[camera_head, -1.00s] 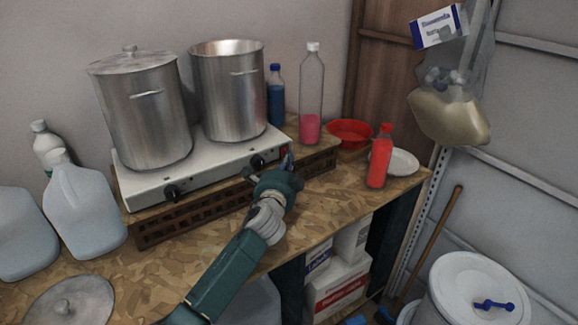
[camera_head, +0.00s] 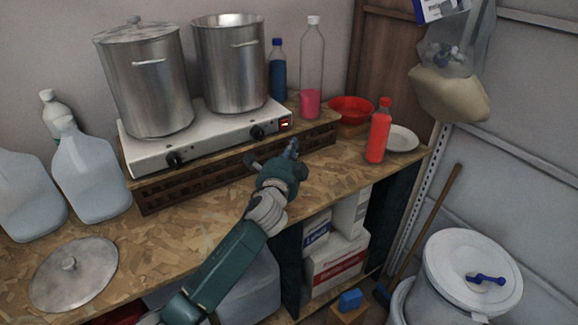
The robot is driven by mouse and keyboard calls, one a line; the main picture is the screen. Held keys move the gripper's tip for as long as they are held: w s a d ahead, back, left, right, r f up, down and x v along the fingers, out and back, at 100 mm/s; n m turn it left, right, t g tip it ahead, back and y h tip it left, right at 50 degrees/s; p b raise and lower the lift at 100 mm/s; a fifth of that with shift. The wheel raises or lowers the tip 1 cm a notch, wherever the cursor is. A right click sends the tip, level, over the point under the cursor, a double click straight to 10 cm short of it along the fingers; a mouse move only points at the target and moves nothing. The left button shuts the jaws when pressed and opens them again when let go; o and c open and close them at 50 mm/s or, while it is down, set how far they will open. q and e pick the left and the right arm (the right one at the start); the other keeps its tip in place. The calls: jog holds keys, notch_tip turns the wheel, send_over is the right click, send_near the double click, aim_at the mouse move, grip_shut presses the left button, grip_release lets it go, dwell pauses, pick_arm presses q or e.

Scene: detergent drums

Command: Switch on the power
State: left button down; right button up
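The hot plate (camera_head: 205,136) is a white two-burner unit on a brown slatted stand (camera_head: 160,195) on the workbench. Its front has two black knobs (camera_head: 257,132). A small red power switch (camera_head: 285,124) with a bright spot in its middle sits at the right end of the front. My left gripper (camera_head: 290,150) is just below and in front of the switch, apart from it. It holds nothing that I can see; its fingers are too small and overlapped to tell open from shut. My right gripper is not in view.
Two steel pots (camera_head: 230,65) stand on the hot plate. A pink-filled bottle (camera_head: 312,70), red bowl (camera_head: 351,108) and red bottle (camera_head: 378,132) stand to the right. Clear jugs (camera_head: 90,175) and a pot lid (camera_head: 73,275) are at left. The bench front is mostly clear.

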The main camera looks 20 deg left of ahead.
pick_arm(q)
jog(key=s+b, duration=0.1)
jog(key=s, duration=0.5)
jog(key=shift+s+d+f, duration=0.3)
jog(key=shift+f, duration=0.05)
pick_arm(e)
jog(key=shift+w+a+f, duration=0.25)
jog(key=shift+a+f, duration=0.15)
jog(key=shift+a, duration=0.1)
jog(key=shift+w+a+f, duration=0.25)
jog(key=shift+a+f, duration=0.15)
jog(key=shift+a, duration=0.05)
pick_arm(q)
jog(key=shift+d, duration=0.1)
